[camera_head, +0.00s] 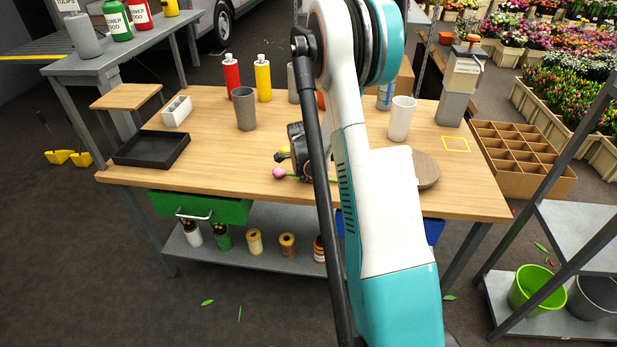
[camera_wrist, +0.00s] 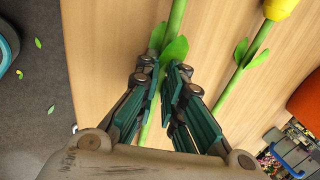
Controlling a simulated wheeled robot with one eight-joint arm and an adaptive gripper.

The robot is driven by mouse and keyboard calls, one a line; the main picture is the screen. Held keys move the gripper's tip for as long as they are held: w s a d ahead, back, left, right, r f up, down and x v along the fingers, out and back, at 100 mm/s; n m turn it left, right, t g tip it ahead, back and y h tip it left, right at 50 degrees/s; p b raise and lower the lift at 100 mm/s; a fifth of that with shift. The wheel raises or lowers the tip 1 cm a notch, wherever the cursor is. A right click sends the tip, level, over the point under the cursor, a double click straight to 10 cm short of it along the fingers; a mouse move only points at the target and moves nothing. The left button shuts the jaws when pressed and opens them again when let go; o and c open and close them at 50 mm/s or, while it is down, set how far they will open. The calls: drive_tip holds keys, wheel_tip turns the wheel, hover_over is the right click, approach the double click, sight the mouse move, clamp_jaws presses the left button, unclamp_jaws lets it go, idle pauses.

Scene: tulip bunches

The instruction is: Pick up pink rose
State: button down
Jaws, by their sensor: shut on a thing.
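The pink rose (camera_head: 279,173) shows its bloom near the front middle of the wooden table, with its green stem running right behind my arm. In the wrist view, my gripper (camera_wrist: 161,75) has its fingers on either side of a green leafy stem (camera_wrist: 174,30), shut on it. The bloom of that stem is outside the wrist view. In the head view my gripper is mostly hidden behind my arm. Whether the rose touches the table is hard to tell.
A yellow flower (camera_wrist: 279,8) lies beside the held stem. The table (camera_head: 220,165) also bears a grey cup (camera_head: 244,108), a black tray (camera_head: 152,149), a white cup (camera_head: 401,118) and a round wooden board (camera_head: 426,169). Red (camera_head: 231,75) and yellow bottles (camera_head: 263,80) stand at the back.

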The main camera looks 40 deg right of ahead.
wheel_tip(320, 180, up, 20)
drive_tip(key=p, duration=0.6)
drive_tip(key=shift+a, duration=0.1)
